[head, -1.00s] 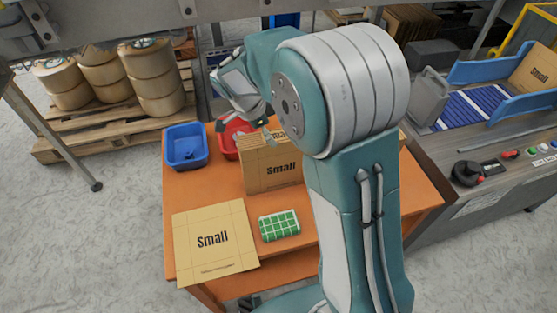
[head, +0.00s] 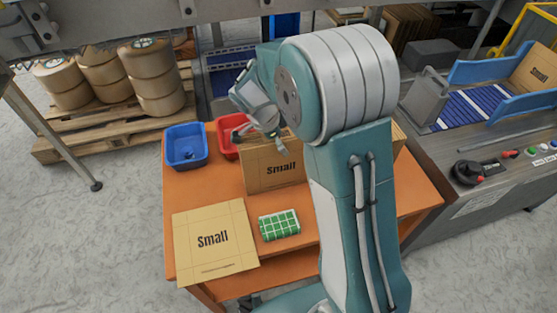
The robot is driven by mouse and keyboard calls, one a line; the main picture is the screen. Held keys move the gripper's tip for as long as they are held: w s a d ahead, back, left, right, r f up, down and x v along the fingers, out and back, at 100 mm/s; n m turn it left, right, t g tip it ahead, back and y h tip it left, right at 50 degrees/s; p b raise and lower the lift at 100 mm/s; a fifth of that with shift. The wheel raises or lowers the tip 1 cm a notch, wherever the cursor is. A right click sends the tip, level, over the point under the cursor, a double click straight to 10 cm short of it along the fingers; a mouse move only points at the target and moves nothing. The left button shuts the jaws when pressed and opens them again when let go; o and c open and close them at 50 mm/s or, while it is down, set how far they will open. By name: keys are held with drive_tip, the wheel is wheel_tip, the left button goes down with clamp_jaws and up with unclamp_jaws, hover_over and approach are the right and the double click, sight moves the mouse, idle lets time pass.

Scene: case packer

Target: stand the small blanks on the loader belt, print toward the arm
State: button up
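A flat tan blank printed "Small" (head: 213,242) lies print up at the front left of the orange table. More blanks printed "Small" (head: 262,177) stand upright behind it, print facing me; how many is hidden. The loader belt (head: 470,108), with blue slats between blue side guides, is at the right. A tan blank (head: 541,68) with partly visible print stands at its far right end. My gripper (head: 243,132) is above the back of the table, near the red bin and the top left of the standing blanks. Its fingers are small and partly hidden, and it holds no blank that I see.
A blue bin (head: 185,147) and a red bin (head: 226,140) sit at the table's back left. A green-and-white checked pack (head: 279,225) lies beside the flat blank. A grey block-like plate (head: 428,98) stands at the belt's left end. My arm hides the table's right part.

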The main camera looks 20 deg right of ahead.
drive_tip(key=c, duration=0.7)
drive_tip(key=shift+s, duration=0.1)
